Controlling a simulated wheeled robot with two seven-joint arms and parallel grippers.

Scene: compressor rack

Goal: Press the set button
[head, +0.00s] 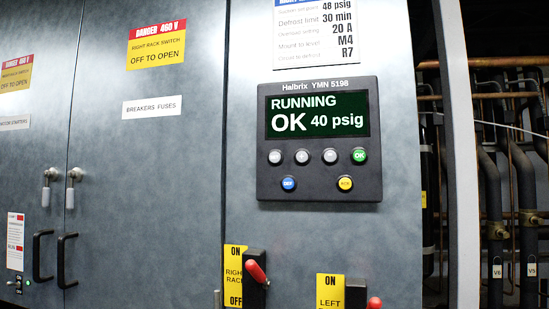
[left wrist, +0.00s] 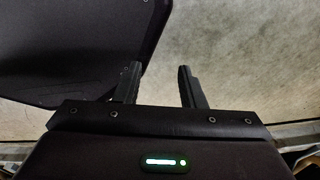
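The controller panel (head: 319,190) is a dark box on the grey cabinet in the head view. Its screen (head: 318,115) reads RUNNING, OK, 40 psig. Below the screen is a row with three grey buttons, left (head: 275,157), middle (head: 302,157) and right (head: 330,156), then a green OK button (head: 360,155). A blue DEF button (head: 288,184) and a yellow button (head: 345,184) sit lower. The grey buttons' labels are too small to read, so I cannot tell which is set. My left gripper (left wrist: 159,84) is open and empty above bare floor. Neither gripper shows in the head view.
Red-handled switches, right rack (head: 256,271) and left rack (head: 374,303), stick out below the panel. Cabinet door handles (head: 66,260) are at the left. Copper and dark pipes (head: 495,200) stand at the right. The space before the panel looks clear.

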